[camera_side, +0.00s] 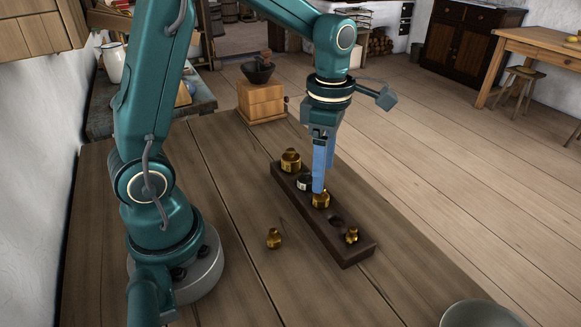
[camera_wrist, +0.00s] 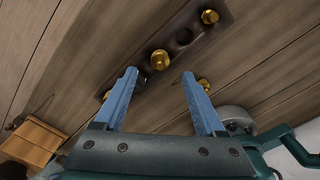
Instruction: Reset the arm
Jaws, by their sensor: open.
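My gripper (camera_side: 318,190) points down over the dark wooden rack (camera_side: 362,252). Its blue fingers are apart in the wrist view (camera_wrist: 159,74), with nothing held between them. A brass weight (camera_side: 320,201) sits in the rack just below the fingertips; in the wrist view its knob (camera_wrist: 160,60) lies between and slightly beyond them. A larger brass weight (camera_side: 291,161) and a dark one (camera_side: 304,183) sit toward the far end. A small brass weight (camera_side: 352,236) sits near the front end, beside an empty hole (camera_wrist: 183,37). Another brass weight (camera_side: 274,238) stands loose on the table.
A wooden box mill (camera_side: 262,101) with a dark bowl stands at the table's far end. A metal bowl (camera_side: 480,314) is at the lower right. The wooden table (camera_side: 235,190) is mostly clear left of the rack.

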